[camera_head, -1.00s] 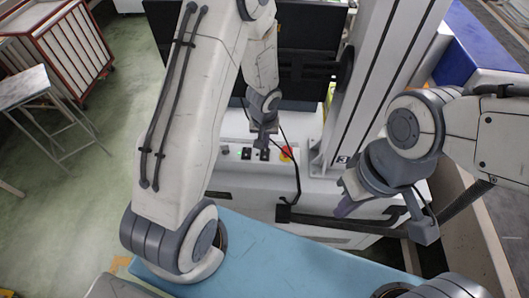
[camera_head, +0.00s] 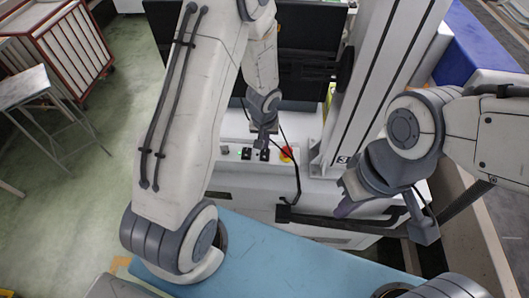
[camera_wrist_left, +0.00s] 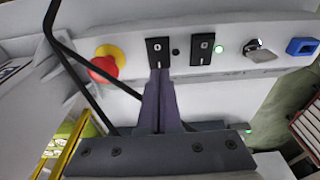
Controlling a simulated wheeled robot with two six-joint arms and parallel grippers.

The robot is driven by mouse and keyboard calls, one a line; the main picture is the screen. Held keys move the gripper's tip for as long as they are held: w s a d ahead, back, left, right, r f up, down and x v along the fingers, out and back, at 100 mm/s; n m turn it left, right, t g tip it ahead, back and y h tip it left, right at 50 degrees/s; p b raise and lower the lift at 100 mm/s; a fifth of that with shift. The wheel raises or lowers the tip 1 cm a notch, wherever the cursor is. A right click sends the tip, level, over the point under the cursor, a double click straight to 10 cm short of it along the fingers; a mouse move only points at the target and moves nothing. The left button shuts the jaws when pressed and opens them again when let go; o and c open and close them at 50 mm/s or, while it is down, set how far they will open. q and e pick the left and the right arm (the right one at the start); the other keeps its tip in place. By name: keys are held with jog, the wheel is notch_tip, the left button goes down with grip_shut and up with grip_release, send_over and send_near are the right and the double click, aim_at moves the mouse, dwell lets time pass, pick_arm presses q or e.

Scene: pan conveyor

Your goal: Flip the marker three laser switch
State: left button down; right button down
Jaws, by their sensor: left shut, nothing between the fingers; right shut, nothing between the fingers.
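Two black rocker switches sit side by side on the white control panel (camera_wrist_left: 140,100). In the left wrist view, one switch (camera_wrist_left: 158,52) is straight ahead of my left gripper (camera_wrist_left: 160,74), and the other switch (camera_wrist_left: 202,48) is to its right. My left gripper is shut and empty, its fingertips overlapping the lower edge of the first switch; I cannot tell whether they touch. In the head view, my left gripper (camera_head: 263,143) hangs down over the switches and partly hides them. My right gripper (camera_head: 346,205) is shut and empty, well to the right of the panel's switches.
A red and yellow emergency stop button (camera_wrist_left: 106,63) is left of the switches in the wrist view. A lit green lamp (camera_wrist_left: 220,49), a key switch (camera_wrist_left: 258,45) and a blue socket (camera_wrist_left: 302,46) are to the right. A black cable (camera_head: 297,180) hangs close by.

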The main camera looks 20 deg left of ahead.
aim_at(265, 151)
pick_arm(q)
jog(key=shift+f+b, duration=0.85)
jog(key=shift+b, duration=0.1)
dwell(0.7)
notch_tip(265, 151, up, 7)
jog(key=p, duration=0.6)
dwell(0.3)
dwell(0.5)
